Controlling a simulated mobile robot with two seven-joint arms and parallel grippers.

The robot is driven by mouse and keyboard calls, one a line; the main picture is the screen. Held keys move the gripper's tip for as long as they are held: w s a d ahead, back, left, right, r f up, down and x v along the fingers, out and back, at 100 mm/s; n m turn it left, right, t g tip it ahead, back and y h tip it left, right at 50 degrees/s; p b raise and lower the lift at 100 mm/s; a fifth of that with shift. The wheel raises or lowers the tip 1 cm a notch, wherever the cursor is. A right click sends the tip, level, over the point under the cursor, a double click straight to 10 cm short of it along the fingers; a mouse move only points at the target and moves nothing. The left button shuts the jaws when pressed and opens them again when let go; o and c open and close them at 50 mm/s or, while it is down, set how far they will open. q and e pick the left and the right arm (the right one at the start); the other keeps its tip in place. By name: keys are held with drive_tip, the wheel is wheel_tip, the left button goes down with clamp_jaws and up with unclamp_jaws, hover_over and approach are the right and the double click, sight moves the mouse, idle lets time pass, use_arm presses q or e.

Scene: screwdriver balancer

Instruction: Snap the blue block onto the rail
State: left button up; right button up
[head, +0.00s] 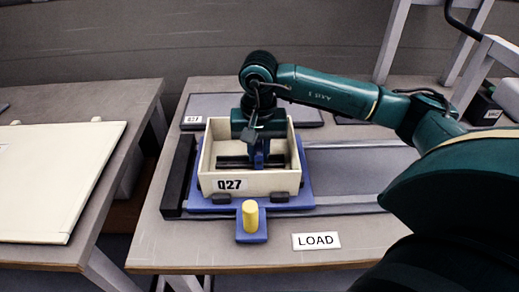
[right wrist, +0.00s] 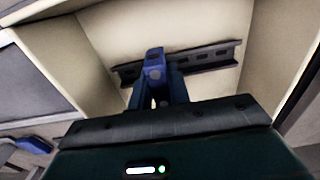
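The blue block (right wrist: 154,62) shows in the right wrist view at the tips of my right gripper (right wrist: 157,80), whose blue fingers close in on it. In the head view the right gripper (head: 262,158) reaches down into the cream box, and its fingers and the block blend into one blue shape. The dark slotted rail (right wrist: 207,57) lies across the box floor; it also shows in the head view (head: 235,162). The block overlaps the rail in the picture; I cannot tell whether it is seated on it. My left gripper is out of view.
A yellow peg (head: 250,214) on a blue base stands in front. A LOAD label (head: 316,241) lies right of it. A cream panel (head: 60,180) covers the left table.

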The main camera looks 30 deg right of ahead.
drive_tip(key=shift+s+a+f, duration=0.1)
drive_tip(key=shift+s+f, duration=0.1)
drive_tip(key=shift+f, duration=0.3)
drive_tip(key=shift+s+a+f, duration=0.1)
drive_tip(key=shift+s+f, duration=0.05)
drive_tip(key=shift+f, duration=0.35)
drive_tip(key=shift+o, duration=0.7)
drive_tip(key=r, duration=0.2)
drive_tip(key=w+r, duration=0.1)
drive_tip(key=shift+d+r, duration=0.15)
drive_tip(key=shift+r, duration=0.2)
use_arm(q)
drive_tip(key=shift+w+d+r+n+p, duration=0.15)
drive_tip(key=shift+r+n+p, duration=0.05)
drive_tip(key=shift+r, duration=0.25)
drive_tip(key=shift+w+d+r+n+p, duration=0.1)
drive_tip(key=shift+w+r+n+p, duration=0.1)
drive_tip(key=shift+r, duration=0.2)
use_arm(e)
wheel_tip(320, 180, up, 12)
drive_tip(key=shift+s+f, duration=0.25)
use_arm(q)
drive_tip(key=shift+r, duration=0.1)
use_arm(e)
drive_tip(key=shift+d+r, duration=0.1)
